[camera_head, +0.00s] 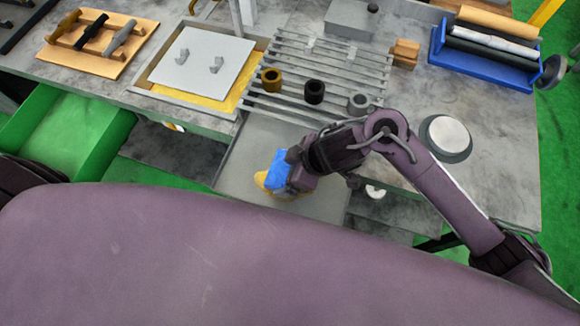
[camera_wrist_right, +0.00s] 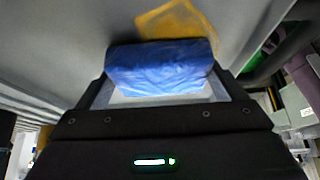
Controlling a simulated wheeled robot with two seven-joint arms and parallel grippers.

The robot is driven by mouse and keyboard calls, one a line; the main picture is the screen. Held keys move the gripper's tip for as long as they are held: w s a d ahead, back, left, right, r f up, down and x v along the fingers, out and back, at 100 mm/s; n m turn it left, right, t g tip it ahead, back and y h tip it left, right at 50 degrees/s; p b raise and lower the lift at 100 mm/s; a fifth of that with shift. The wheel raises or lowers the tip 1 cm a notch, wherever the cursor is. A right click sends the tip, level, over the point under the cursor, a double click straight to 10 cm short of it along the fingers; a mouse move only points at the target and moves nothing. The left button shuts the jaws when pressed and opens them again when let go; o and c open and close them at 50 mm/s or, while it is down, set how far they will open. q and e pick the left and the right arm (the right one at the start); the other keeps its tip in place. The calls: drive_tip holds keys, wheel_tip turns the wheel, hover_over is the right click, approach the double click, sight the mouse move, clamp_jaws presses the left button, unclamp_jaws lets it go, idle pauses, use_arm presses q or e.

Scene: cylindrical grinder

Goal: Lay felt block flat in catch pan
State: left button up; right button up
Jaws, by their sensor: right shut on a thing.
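My right gripper (camera_head: 290,176) is shut on a soft-looking blue block (camera_head: 278,168), which I take to be the felt block. In the right wrist view, the blue block (camera_wrist_right: 160,68) spans the jaws, with a creased surface. I hold it over the grey catch pan (camera_head: 322,204), below the front of the slatted rack. A yellow patch (camera_head: 262,180) shows just under and left of the block; in the wrist view the yellow patch (camera_wrist_right: 178,24) lies beyond it on a grey surface. I cannot tell whether the block touches the pan. My left gripper is not in view.
The slatted rack (camera_head: 290,110) holds a brass ring (camera_head: 271,79), a black ring (camera_head: 314,92) and a grey ring (camera_head: 358,103). A green drawer (camera_head: 75,135) stands open at left. A round grey disc (camera_head: 447,136) sits right of my arm. A blue rack (camera_head: 485,65) stands back right.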

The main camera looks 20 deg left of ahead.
drive_tip(key=shift+f, duration=0.2)
drive_tip(key=o, duration=0.7)
drive_tip(key=shift+r, duration=0.1)
drive_tip(key=shift+r, duration=0.3)
drive_tip(key=p+v, duration=0.2)
drive_tip(key=v, duration=0.9)
drive_tip(key=shift+d+r, duration=0.25)
drive_tip(key=shift+r, duration=0.05)
